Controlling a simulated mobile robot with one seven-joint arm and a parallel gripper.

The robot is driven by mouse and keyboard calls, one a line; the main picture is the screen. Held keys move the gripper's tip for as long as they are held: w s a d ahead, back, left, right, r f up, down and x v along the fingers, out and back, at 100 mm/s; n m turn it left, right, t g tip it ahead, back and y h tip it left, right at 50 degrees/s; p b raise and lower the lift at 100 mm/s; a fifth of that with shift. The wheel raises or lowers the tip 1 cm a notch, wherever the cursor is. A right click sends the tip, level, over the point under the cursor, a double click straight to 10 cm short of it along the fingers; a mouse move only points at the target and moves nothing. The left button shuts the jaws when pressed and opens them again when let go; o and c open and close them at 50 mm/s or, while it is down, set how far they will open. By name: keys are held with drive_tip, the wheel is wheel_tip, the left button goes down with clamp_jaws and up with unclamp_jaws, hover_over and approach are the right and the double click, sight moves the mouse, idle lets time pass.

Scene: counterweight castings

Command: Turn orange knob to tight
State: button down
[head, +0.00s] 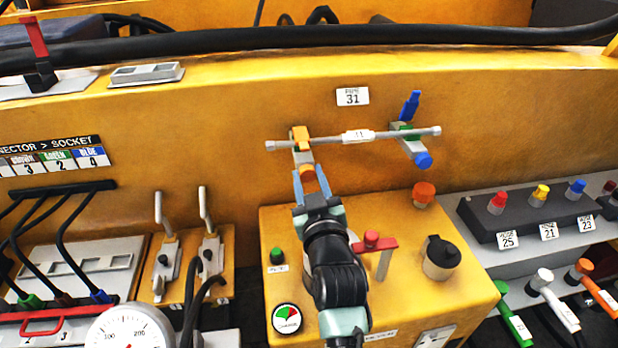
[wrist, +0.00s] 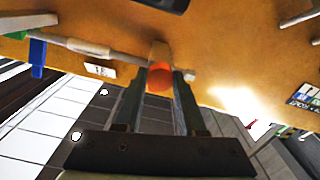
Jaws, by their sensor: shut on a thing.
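The orange knob (head: 306,171) is on the left clamp of a grey rod on the yellow wall. In the wrist view the orange knob (wrist: 158,77) sits between my two fingers. My gripper (head: 310,182) reaches up from below and is shut on this knob. The fingers cover its sides, so only its middle shows. The grey clamp bracket (head: 302,156) is just behind the knob, with a yellow-orange lever (head: 300,134) above it. No tight mark is readable on the knob.
The right clamp has a blue knob (head: 423,160) and a raised blue lever (head: 410,105). Below stands a yellow box with a red T-handle (head: 374,242), a black knob (head: 440,257) and an orange cap (head: 423,194). Two grey levers (head: 205,208) stand to the left.

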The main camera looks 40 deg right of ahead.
drive_tip(key=shift+m, duration=0.3)
drive_tip(key=m, duration=0.4)
drive_tip(key=shift+p, duration=0.3)
drive_tip(key=m+p, duration=0.1)
drive_tip(key=m, duration=0.4)
drive_tip(key=shift+m, duration=0.4)
drive_tip(key=m+p, duration=0.2)
drive_tip(key=m, duration=0.3)
drive_tip(key=shift+p, duration=0.35)
drive_tip(key=m+p, duration=0.2)
drive_tip(key=m, duration=0.3)
drive_tip(key=shift+m, duration=0.4)
drive_tip(key=shift+f, duration=0.1)
drive_tip(key=c, duration=0.5)
unclamp_jaws()
